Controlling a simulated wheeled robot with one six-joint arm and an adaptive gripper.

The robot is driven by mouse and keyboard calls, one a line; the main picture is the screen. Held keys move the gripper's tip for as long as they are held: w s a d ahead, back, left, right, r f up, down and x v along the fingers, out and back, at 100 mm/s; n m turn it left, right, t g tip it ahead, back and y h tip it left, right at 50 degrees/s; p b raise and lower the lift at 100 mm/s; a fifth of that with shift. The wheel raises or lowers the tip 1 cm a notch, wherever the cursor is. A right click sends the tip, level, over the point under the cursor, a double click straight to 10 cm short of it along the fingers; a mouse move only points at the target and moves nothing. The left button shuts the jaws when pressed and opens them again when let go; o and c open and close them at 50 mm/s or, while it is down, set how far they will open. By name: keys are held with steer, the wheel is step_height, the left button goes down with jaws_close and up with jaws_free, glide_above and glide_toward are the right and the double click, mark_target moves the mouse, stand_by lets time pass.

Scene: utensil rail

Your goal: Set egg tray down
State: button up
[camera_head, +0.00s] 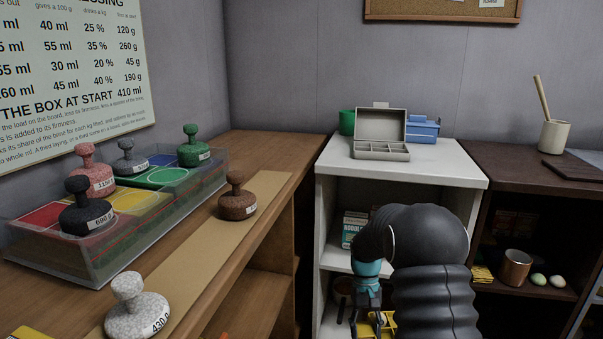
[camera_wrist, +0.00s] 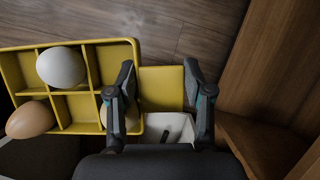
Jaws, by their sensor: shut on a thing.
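The yellow egg tray (camera_wrist: 109,56) is divided into compartments and fills the left of the wrist view. A white egg (camera_wrist: 61,67) sits in a back-left compartment. A brown egg (camera_wrist: 31,119) is at the lower left, and another pale egg (camera_wrist: 104,117) is partly hidden by a finger. My gripper (camera_wrist: 160,90) is shut on the tray's flat yellow tab (camera_wrist: 162,85), with one finger on each side. In the head view the tray (camera_head: 389,322) shows only in part at the bottom edge, below my gripper (camera_head: 366,297), in front of the white shelf unit. What lies under the tray is mostly hidden.
The white shelf unit (camera_head: 431,159) carries a grey open box (camera_head: 381,124) and a blue box (camera_head: 423,130). A dark shelf (camera_head: 514,171) at right holds a copper cup (camera_head: 515,267) and eggs. A wooden bench with weights stands left. Bare floor (camera_wrist: 165,32) shows beyond the tray.

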steer(key=shift+w+a+f+m, duration=0.15)
steer(key=shift+a+f, duration=0.1)
steer(key=shift+f, duration=0.25)
steer(key=shift+w+a+f+m, duration=0.15)
steer(key=shift+a+f, duration=0.1)
steer(key=shift+f, duration=0.25)
steer(key=s+f, duration=0.4)
steer(key=f, duration=0.2)
steer(key=shift+s, duration=0.4)
